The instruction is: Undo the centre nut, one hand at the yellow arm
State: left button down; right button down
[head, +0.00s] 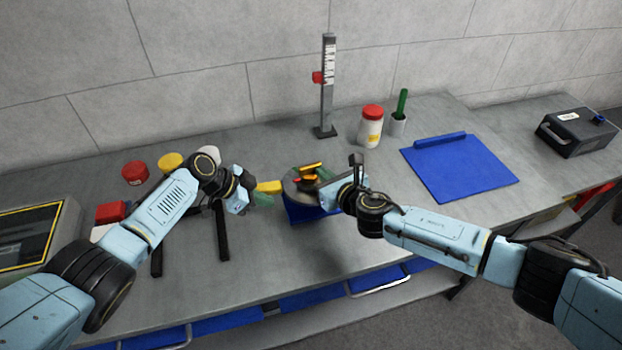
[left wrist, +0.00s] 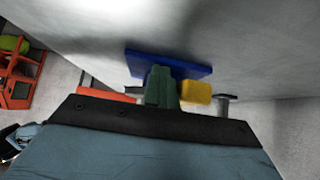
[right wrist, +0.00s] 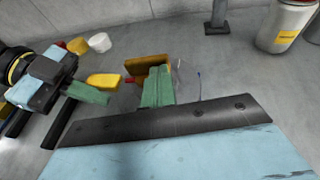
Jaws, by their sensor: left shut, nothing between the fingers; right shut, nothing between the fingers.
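The hub dynamometer, a grey round body (head: 292,188) on a blue base (head: 300,213), sits mid-bench in the head view, with an orange-yellow bar and a red part on top. The yellow arm (head: 270,187) sticks out to its left; its yellow end also shows in the right wrist view (right wrist: 104,80). My left gripper (head: 264,199) is shut and empty, its green fingers just in front of the yellow arm; contact is unclear. My right gripper (right wrist: 157,88) is shut and empty, over the right side of the hub. I cannot make out the centre nut; my right gripper partly hides the hub.
A height gauge (head: 327,95) stands behind the hub. A red-lidded jar (head: 370,128) and a green-handled item in a cup (head: 398,122) stand at back right. Red (head: 135,173) and yellow (head: 170,161) lids lie left.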

jog(key=shift+w+d+r+n+y, duration=0.15)
jog(key=shift+w+r+n+y, duration=0.2)
jog(key=shift+n+y, duration=0.15)
jog(key=shift+w+n+g+y, duration=0.3)
jog(key=shift+n+g+y, duration=0.5)
jog(key=shift+y, duration=0.2)
jog(key=shift+d+f+n+g+y, duration=0.1)
jog(key=shift+d+n+g+y, duration=0.05)
jog(key=shift+n+g+y, duration=0.25)
jog(key=shift+d+f+n+g+y, duration=0.1)
jog(key=shift+n+g+y, duration=0.2)
jog(key=shift+n+g, duration=0.2)
jog(key=shift+w+d+f, duration=0.15)
jog(key=shift+w, duration=0.7)
jog(key=shift+w+a, duration=0.25)
jog(key=shift+w, duration=0.7)
jog(key=shift+s+d, duration=0.1)
jog(key=shift+d, duration=0.1)
